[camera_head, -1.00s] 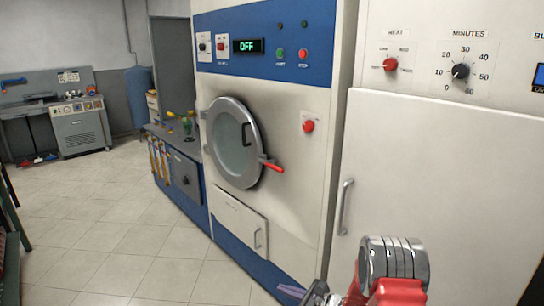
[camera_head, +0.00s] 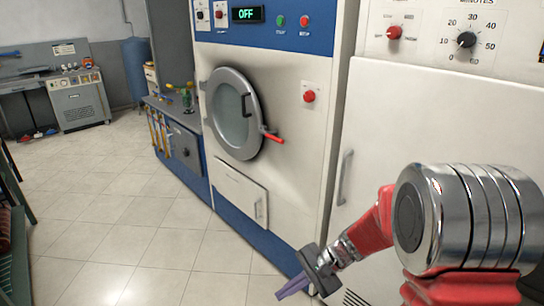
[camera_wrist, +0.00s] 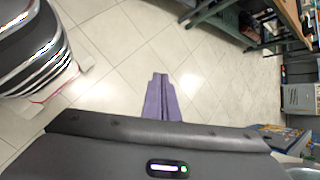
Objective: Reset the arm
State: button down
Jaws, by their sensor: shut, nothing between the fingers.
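My gripper (camera_head: 293,287) has purple fingers and is low in front of the dry-cleaning machine, over the tiled floor, in the head view. My red and chrome arm reaches to it from the lower right. In the wrist view the purple fingers (camera_wrist: 163,98) lie side by side, shut with nothing between them, above bare floor tiles.
The white and blue machine (camera_head: 285,140) has a closed round door (camera_head: 233,113) with a red handle. A white cabinet (camera_head: 440,120) stands close on the right, behind my arm. A blue counter (camera_head: 185,150) is farther left. The tiled floor (camera_head: 120,220) is open at the left.

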jog(key=s+d+r+n+t+h, duration=0.3)
jog(key=s+d+r, duration=0.3)
jog(key=s+r, duration=0.3)
jog(key=s+d+r+n+t+h, duration=0.2)
jog(key=s+d+r+n+h, duration=0.3)
jog(key=s+r, duration=0.4)
notch_tip(320, 180, up, 2)
jog(key=shift+d+r+n+t, duration=0.2)
jog(key=shift+d+n+t, duration=0.25)
jog(key=shift+n, duration=0.25)
jog(key=c, duration=2.5)
grip_release()
jog(key=shift+c, duration=0.2)
